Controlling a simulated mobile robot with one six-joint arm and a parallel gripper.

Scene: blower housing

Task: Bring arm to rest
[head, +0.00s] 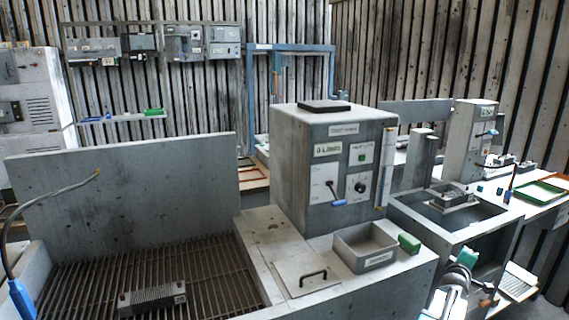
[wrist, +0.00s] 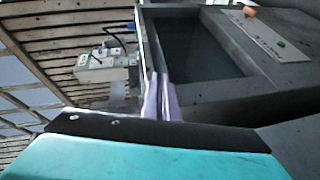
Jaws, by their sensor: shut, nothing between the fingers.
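My gripper (wrist: 161,85) shows in the wrist view, with two pale purple fingers lying together beyond the teal and black body. The fingers are shut with nothing between them. They point toward a grey box-like bench with a dark recess (wrist: 195,52), and I cannot tell how far apart they are from its edge. In the head view, white and teal parts at the lower right look like my arm, low beside the grey bench. The fingertips cannot be made out there.
A grey cabinet (head: 335,165) with switches stands on the bench beside an open metal bin (head: 365,246) and a green block (head: 409,243). A finned block (head: 152,298) lies on the grating (head: 85,275) at left. A sink-like basin (head: 425,213) stands at right.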

